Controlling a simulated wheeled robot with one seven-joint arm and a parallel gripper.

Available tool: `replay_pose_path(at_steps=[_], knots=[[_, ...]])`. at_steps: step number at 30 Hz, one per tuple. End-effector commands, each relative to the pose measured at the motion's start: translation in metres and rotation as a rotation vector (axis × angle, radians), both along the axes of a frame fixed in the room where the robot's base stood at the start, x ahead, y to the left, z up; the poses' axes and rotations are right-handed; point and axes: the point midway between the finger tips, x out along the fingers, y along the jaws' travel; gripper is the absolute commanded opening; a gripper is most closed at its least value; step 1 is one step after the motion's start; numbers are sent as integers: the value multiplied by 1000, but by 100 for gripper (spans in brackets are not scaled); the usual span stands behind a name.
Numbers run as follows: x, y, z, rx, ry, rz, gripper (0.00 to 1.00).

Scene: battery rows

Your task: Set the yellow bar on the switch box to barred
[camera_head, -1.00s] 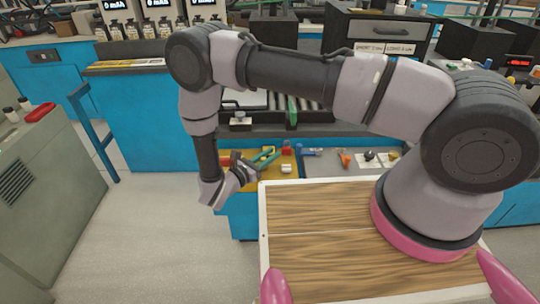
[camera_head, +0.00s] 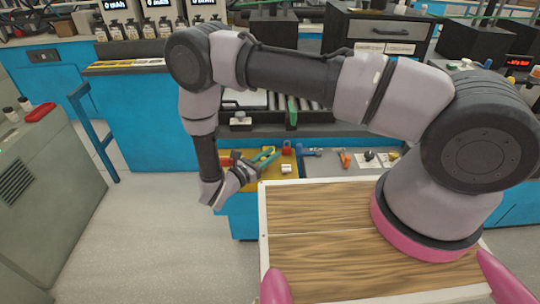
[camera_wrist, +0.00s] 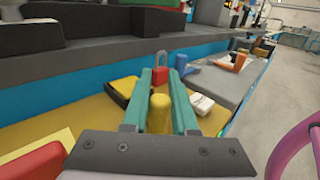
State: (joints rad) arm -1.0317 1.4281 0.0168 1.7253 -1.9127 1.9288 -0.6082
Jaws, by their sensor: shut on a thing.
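My gripper (camera_head: 266,157) reaches down over the yellow work surface at the front of the bench, its teal fingers pointing forward. In the wrist view my gripper (camera_wrist: 162,80) has its two fingers close around a yellow rounded piece, the yellow bar (camera_wrist: 159,114), which stands between them near their base. The bar is hidden by the fingers in the head view. The body of the switch box cannot be made out; the fingers and gripper plate cover what lies beneath.
A red padlock (camera_wrist: 160,71) stands just beyond the fingertips. A white block (camera_wrist: 202,103) lies right of the fingers, and a black-and-yellow item (camera_wrist: 122,89) left. A blue item (camera_wrist: 185,66) and an orange-handled one (camera_wrist: 233,61) lie farther right. A grey ledge (camera_wrist: 60,70) rises behind.

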Motion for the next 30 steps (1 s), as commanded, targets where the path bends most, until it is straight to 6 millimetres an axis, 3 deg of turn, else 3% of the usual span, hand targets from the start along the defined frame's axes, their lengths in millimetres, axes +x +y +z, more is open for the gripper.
replay_pose_path(at_steps=[5, 12, 19, 20, 21, 22, 30], knots=[[0, 4, 0, 0, -1, 1, 0], [1, 28, 0, 1, -1, 3, 0], [1, 27, 0, 1, 1, 0, 0], [1, 27, 0, 1, 1, 0, 34], [1, 27, 0, 1, 1, 0, 49], [1, 27, 0, 1, 1, 0, 57], [1, 27, 0, 0, 0, 0, 57]])
